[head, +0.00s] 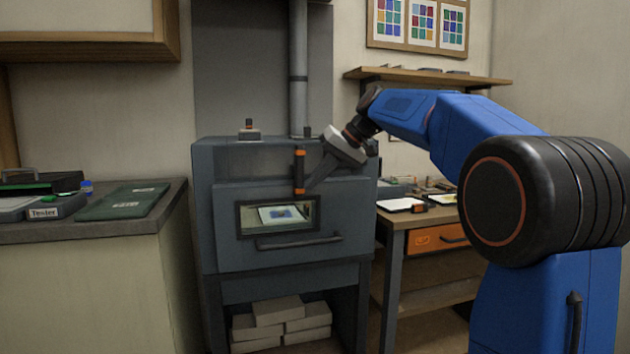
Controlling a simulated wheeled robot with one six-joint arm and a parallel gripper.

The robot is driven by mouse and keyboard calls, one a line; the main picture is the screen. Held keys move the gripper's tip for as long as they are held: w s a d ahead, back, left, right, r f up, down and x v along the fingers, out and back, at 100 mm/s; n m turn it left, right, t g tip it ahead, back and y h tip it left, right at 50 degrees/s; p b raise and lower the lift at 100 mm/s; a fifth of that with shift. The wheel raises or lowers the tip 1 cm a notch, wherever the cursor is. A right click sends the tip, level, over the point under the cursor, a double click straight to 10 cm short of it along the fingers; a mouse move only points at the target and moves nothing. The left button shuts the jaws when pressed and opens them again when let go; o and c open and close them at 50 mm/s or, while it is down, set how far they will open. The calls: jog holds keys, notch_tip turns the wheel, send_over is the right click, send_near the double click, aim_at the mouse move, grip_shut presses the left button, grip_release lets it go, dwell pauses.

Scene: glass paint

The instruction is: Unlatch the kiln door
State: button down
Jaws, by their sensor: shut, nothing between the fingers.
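The dark grey kiln (207,230) stands at the middle against the wall. Its front door (285,257) is shut and has a small window showing a pane with a blue patch inside. A dark handle bar (299,241) runs across the door below the window. An orange and black latch lever (299,170) stands upright at the door's top edge, above the window.
A counter (165,208) with a green folder (124,201) and a tester box (52,208) stands on the left. A wooden workbench (400,219) stands to the right of the kiln. Pale bricks (275,311) lie under the kiln. A flue pipe (298,70) rises behind it.

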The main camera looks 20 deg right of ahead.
aim_at(297, 188)
jog(key=shift+f+y, duration=0.1)
jog(key=shift+y, duration=0.2)
jog(key=y, duration=0.2)
jog(key=a+f+m+y, duration=0.1)
jog(key=y, duration=0.1)
jog(key=a+f+m+t+y, duration=0.1)
jog(key=y, duration=0.1)
jog(key=shift+y, duration=0.3)
jog(key=y, duration=0.1)
jog(key=a+y, duration=0.1)
jog(key=shift+a+f+m+t+y, duration=0.1)
jog(key=shift+m+t+y, duration=0.2)
jog(key=shift+m+t, duration=0.1)
jog(key=a+m+t+y, duration=0.1)
jog(key=y, duration=0.1)
jog(key=shift+a+t+y, duration=0.1)
jog(key=shift+t+y, duration=0.2)
jog(key=shift+a+m, duration=0.15)
jog(key=shift+m, duration=0.15)
jog(key=shift+a+r, duration=0.15)
jog(key=shift+r, duration=0.05)
jog(key=shift+a+r, duration=0.1)
jog(key=shift+a, duration=0.2)
